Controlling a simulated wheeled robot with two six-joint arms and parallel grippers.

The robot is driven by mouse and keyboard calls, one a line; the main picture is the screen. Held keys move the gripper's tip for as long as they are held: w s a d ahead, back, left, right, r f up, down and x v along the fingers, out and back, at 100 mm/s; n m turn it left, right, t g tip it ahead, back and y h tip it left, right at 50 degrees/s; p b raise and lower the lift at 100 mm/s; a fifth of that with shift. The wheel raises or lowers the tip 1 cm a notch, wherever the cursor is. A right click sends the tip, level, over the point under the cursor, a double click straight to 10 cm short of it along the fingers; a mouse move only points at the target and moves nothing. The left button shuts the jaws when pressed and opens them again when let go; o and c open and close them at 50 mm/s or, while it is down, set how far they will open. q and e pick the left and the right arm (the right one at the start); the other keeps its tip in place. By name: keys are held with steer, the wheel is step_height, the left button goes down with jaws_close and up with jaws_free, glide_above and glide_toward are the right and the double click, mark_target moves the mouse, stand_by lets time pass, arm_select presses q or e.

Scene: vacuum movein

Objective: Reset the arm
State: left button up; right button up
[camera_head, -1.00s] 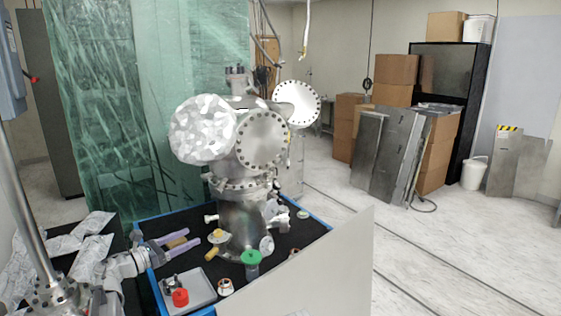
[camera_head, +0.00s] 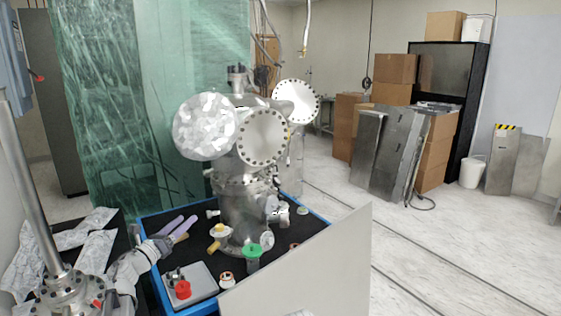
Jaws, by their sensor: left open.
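My left arm comes in from the lower left. My left gripper (camera_head: 187,224) has two pale purple fingers and is open, seen partly edge-on over the left part of the black-topped table (camera_head: 190,211). A little brown shows beside the fingers, but I cannot tell what it is. Nothing clearly sits between them. The steel vacuum chamber (camera_head: 242,205) stands upright on the table to the right of the gripper. One round port is wrapped in foil (camera_head: 205,125). My right gripper is not in view.
A grey tray (camera_head: 203,280) with a red-capped item (camera_head: 182,290) lies near the table's front. A green-capped item (camera_head: 253,251) stands beside the chamber. A pale panel (camera_head: 310,270) rises at the front right. A green curtain (camera_head: 130,110) hangs behind.

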arm_select(q)
steer(key=a+f+n+y, duration=0.25)
steer(key=n+y, duration=0.45)
steer(key=n, duration=0.4)
steer(key=a+f+n+y, duration=0.1)
steer(key=a+n+y, duration=0.2)
steer(key=n+y, duration=0.55)
steer(key=s+d+f+n+g+h, duration=0.1)
steer(key=s+d+f+n+g, duration=0.3)
steer(key=s+f+n+g, duration=0.65)
steer(key=s+d+f+n+g+h, duration=0.6)
steer(key=s+d+f, duration=0.5)
steer(key=s+d, duration=0.4)
steer(key=s+d+f+m+g+y+b, duration=0.1)
steer(key=s+d+f+m+y+b, duration=0.1)
steer(key=s+d+f+b, duration=0.75)
step_height(320, 180, up, 14)
steer(key=w+p, duration=0.1)
steer(key=p, duration=1.3)
steer(key=shift+w+d, duration=0.4)
steer(key=shift+d, duration=0.05)
steer(key=shift+c, duration=0.4)
